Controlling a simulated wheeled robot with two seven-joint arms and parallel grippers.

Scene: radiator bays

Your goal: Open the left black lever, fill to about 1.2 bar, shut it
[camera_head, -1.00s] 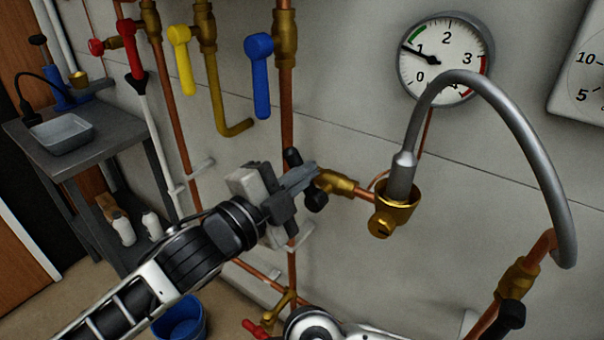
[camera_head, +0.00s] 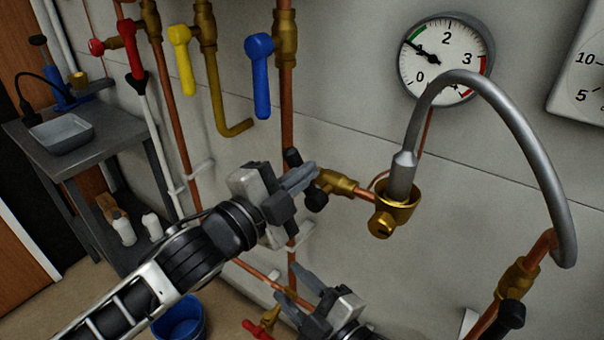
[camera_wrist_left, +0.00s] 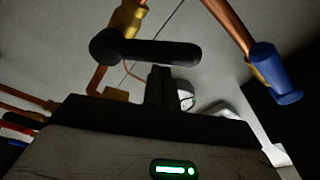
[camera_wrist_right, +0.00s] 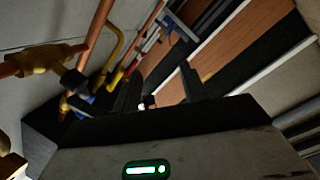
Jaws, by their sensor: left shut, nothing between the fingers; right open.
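The left black lever (camera_head: 316,200) sits on a brass valve (camera_head: 338,183) left of the hose, partly hidden behind my left gripper (camera_head: 312,172). In the left wrist view it is a black bar (camera_wrist_left: 155,52) just beyond the shut, empty fingers, crossing the view horizontally; I cannot tell whether they touch. The pressure gauge (camera_head: 440,75) has its needle over the 1, just below the green band. My right gripper (camera_head: 290,283) is open and empty, low in the head view. A second black lever (camera_head: 511,314) is at the lower right.
A grey hose (camera_head: 520,130) arches from a brass fitting (camera_head: 398,212) to the right-hand pipe. Blue (camera_head: 260,75), yellow (camera_head: 182,60) and red (camera_head: 132,50) levers hang at upper left. A red-handled tap (camera_head: 262,326) is close to my right gripper. A blue bucket (camera_head: 181,320) stands below.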

